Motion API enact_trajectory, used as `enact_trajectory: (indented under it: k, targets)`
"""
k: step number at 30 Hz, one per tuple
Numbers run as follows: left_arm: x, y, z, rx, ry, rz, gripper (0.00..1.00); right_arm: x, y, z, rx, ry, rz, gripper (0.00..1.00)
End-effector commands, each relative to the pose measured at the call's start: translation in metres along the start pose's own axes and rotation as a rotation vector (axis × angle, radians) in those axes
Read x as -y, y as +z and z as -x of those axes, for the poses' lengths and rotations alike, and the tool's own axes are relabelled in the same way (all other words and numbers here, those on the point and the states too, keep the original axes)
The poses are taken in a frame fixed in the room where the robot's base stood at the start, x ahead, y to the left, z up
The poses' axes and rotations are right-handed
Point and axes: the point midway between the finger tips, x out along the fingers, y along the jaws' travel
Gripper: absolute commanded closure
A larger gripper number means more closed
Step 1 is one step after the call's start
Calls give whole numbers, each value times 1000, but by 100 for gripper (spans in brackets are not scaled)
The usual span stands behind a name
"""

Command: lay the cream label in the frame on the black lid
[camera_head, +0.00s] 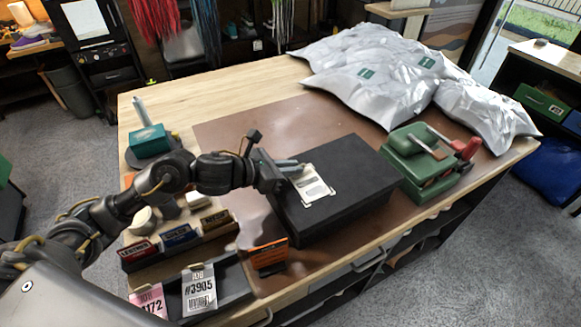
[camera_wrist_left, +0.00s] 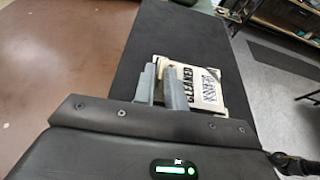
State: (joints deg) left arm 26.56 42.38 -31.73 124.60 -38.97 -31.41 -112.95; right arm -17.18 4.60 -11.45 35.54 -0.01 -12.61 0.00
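The cream label (camera_head: 312,186) is a small flat card with dark print, at the black lid (camera_head: 350,172) of a large box on the table. In the left wrist view the label (camera_wrist_left: 204,90) reads CLEANED and has a square code. White corner marks of the frame (camera_head: 333,194) show at its edges. My left gripper (camera_head: 291,167) is low over the lid at the label's far left side. Its fingers (camera_wrist_left: 161,86) are close together, with a cream strip of the label between them. Whether the label touches the lid is hard to tell. My right gripper is not in view.
A green tool with a red handle (camera_head: 430,160) stands right of the box. Silver bags (camera_head: 385,75) lie at the back. Small coloured blocks (camera_head: 180,237), an orange sign (camera_head: 268,254) and tags (camera_head: 199,290) stand at the front left. The brown mat (camera_head: 250,125) is clear behind my arm.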

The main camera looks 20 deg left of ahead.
Motion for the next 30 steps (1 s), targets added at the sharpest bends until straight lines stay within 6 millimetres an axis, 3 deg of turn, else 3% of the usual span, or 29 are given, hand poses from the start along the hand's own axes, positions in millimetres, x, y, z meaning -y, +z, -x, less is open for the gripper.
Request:
enact_trajectory:
  k: [3,14,24,30]
  targets:
    - [0,0,0,0,0,0,73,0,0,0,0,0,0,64]
    - [-1,-1,7,0,1,-4,73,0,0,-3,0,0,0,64]
    - [-2,-3,70,-2,4,-7,73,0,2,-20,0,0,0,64]
    - [-1,-2,98,-1,2,-3,73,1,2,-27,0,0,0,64]
